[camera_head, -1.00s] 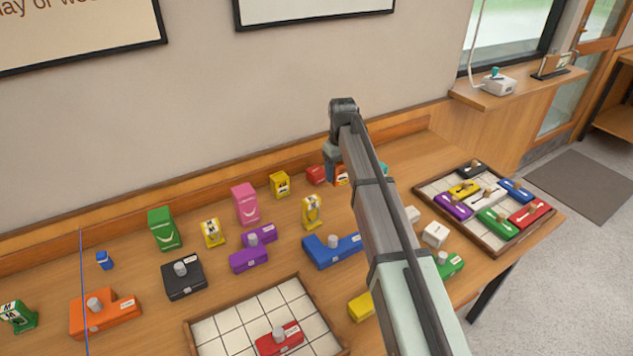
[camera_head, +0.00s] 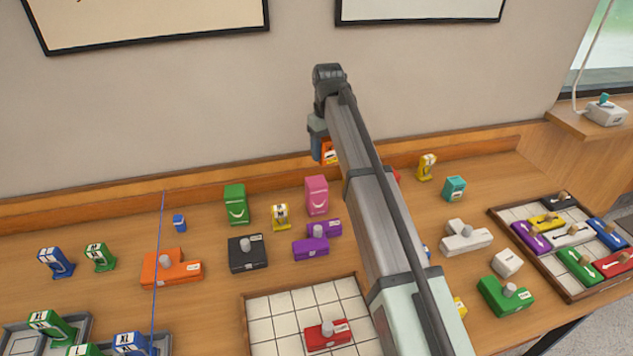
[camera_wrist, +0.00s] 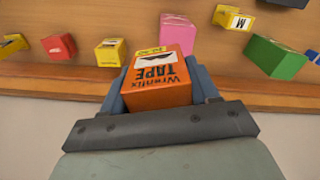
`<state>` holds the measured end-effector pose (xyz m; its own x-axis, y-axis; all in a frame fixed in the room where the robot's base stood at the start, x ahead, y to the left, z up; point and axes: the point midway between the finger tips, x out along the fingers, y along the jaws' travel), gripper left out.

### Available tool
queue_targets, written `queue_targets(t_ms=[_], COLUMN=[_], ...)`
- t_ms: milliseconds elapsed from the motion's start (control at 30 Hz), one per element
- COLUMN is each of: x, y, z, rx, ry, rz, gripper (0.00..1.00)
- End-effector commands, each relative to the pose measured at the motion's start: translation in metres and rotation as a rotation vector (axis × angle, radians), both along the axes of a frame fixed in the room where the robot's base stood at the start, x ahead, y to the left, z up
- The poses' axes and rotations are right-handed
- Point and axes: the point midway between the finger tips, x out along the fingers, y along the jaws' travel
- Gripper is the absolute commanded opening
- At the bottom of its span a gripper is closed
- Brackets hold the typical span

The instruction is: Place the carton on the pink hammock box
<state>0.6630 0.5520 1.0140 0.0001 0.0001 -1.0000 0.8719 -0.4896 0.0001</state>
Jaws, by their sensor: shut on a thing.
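My gripper (camera_wrist: 157,92) is shut on an orange carton (camera_wrist: 155,75) labelled TAPE, which sits between its two blue-grey fingers in the wrist view. In the head view the orange carton (camera_head: 329,151) shows in part beside my arm, above the back of the table. The pink hammock box (camera_head: 316,195) stands upright on the table, below and slightly left of the carton in the picture. In the wrist view the pink box (camera_wrist: 177,34) is just beyond the carton, apart from it. The fingertips are mostly hidden by my arm in the head view.
A green box (camera_head: 236,204) and a yellow item (camera_head: 280,216) stand left of the pink box. Purple blocks (camera_head: 316,241) lie in front of it. A gridded tray (camera_head: 290,302) holds a red block. My arm hides part of the table right of the pink box.

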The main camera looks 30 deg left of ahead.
Motion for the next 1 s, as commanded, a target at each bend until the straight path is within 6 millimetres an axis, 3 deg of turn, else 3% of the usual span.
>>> queue_targets(t_ms=[33,167,567,733,1000], x=[-0.006,-0.015,-0.020,-0.020,-0.021], y=[0.012,0.029,0.020,0.020,0.019], z=[0.008,0.030,0.031,0.018,-0.024], rx=[0.001,0.001,0.000,-0.001,-0.002], ry=[0.000,-0.002,0.000,0.001,0.001], rz=[0.008,-0.029,-0.257,-0.276,-0.275], gripper=[0.25,0.25,0.25,0.25,0.25])
